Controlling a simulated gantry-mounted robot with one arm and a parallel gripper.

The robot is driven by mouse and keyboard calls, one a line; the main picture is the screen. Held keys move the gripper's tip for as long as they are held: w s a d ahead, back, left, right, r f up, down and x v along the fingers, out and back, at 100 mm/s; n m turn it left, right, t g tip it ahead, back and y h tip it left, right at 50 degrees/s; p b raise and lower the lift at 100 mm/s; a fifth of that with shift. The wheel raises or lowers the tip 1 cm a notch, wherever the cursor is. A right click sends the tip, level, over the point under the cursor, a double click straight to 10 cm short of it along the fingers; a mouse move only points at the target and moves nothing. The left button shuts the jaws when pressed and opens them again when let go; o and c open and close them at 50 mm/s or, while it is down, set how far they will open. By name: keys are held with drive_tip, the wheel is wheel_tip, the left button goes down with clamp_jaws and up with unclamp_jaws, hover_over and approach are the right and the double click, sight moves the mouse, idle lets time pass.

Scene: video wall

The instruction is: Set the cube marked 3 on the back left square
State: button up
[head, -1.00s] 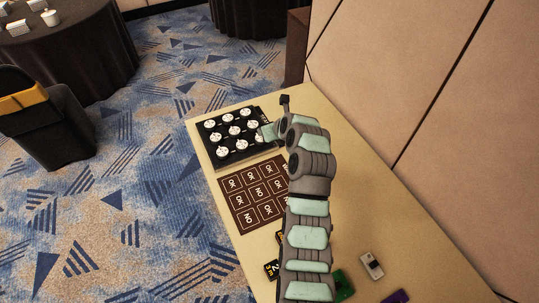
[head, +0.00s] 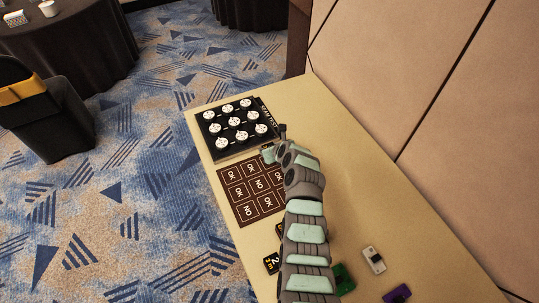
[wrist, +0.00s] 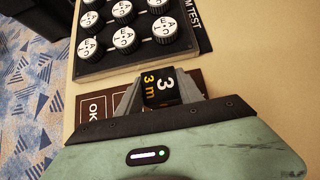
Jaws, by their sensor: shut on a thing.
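My gripper (wrist: 160,92) is shut on a black cube (wrist: 163,86) marked with a white 3 and an orange "3 m". In the wrist view the cube sits between the two grey fingers, in front of the brown mat (wrist: 92,107). In the head view my gripper (head: 268,153) is at the far edge of the brown mat (head: 222,187), close to the black knob panel; the cube cannot be made out there. The mat has a grid of white-outlined squares lettered OK or NO. My arm hides its right part. I cannot tell the cube's height above the table.
The black panel (head: 226,152) with several white knobs stands just beyond the mat. Black cubes (head: 272,263), a green block (head: 343,279), a grey device (head: 374,260) and a purple block (head: 397,294) lie at the near end.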

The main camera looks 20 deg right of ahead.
drive_tip(key=shift+f+b, duration=0.45)
drive_tip(key=shift+f, duration=1.15)
drive_tip(key=shift+f, duration=0.1)
drive_tip(key=o, duration=1.4)
